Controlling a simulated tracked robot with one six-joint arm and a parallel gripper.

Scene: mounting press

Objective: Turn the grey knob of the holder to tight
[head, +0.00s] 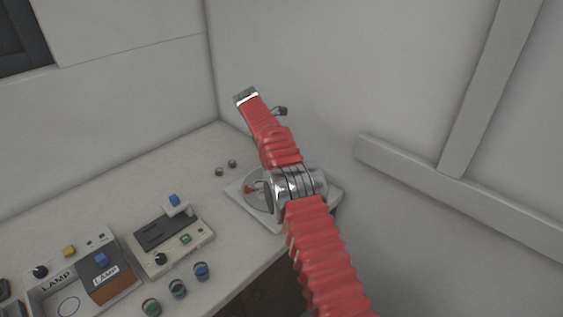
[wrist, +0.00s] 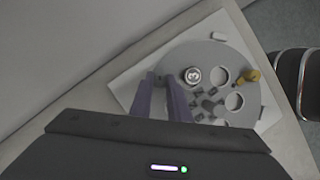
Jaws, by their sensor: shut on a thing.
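The holder is a round grey disc (wrist: 218,60) on a white square base (wrist: 125,90), with round openings and one pale round piece marked 3 (wrist: 192,75) in it. My gripper (wrist: 162,82) reaches over the left edge of the disc in the wrist view. Its two fingers are close around a small dark grey part between the tips, which looks like the grey knob (wrist: 160,78); the fingers hide most of it. I cannot read its turn position. A yellow knob (wrist: 253,76) is on the right of the disc. In the head view my arm partly covers the holder (head: 258,203).
Control boxes (head: 170,240) and several small round pieces (head: 178,288) lie to the left.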

